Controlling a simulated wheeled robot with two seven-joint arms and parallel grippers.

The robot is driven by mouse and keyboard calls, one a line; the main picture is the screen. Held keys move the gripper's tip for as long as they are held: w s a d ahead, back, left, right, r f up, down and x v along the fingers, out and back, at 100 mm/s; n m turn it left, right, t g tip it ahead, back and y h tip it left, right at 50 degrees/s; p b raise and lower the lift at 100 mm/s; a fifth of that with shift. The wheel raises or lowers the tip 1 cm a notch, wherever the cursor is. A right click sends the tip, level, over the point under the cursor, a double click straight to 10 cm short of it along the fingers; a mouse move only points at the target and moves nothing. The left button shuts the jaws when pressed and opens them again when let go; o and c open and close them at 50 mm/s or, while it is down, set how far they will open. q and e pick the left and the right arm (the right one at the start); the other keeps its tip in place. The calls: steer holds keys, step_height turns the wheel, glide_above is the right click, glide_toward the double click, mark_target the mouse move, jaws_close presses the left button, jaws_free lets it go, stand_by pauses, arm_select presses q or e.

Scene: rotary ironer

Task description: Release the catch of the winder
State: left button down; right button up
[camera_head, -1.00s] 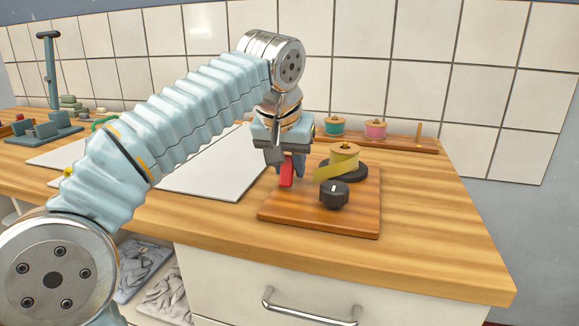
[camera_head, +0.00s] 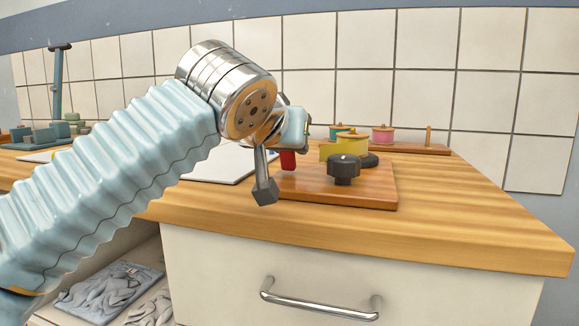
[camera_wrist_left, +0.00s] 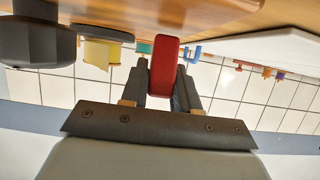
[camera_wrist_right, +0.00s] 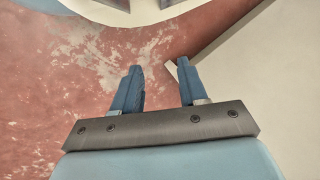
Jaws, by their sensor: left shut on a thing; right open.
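The winder's wooden base board (camera_head: 360,193) lies on the worktop. It carries a black knob (camera_head: 343,170) and a yellow-wound spool (camera_head: 345,148) on a dark disc. A red catch (camera_head: 288,160) stands at the board's left side. My left gripper (camera_wrist_left: 160,78) is shut on the red catch (camera_wrist_left: 163,60), with one finger on each side in the left wrist view. In the head view my left wrist hides most of that gripper and the catch's upper part. My right gripper (camera_wrist_right: 157,82) is open and empty, above a worn reddish floor, far from the winder.
A wooden rack with teal and pink spools (camera_head: 382,134) and a bare peg stands behind the winder. A white sheet (camera_head: 215,168) lies to its left. The worktop (camera_head: 470,215) right of the board is clear. Below is a drawer with a metal handle (camera_head: 320,303).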

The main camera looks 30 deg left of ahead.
arm_select(q)
steer(key=shift+s+t+b, duration=0.15)
steer(key=shift+t+b, duration=0.25)
steer(key=shift+b, duration=0.15)
steer(key=c, duration=0.9)
jaws_free()
steer(key=shift+s, duration=0.15)
steer(key=p+v, duration=0.2)
steer(key=v, duration=1.1)
steer(key=shift+s+d, duration=0.25)
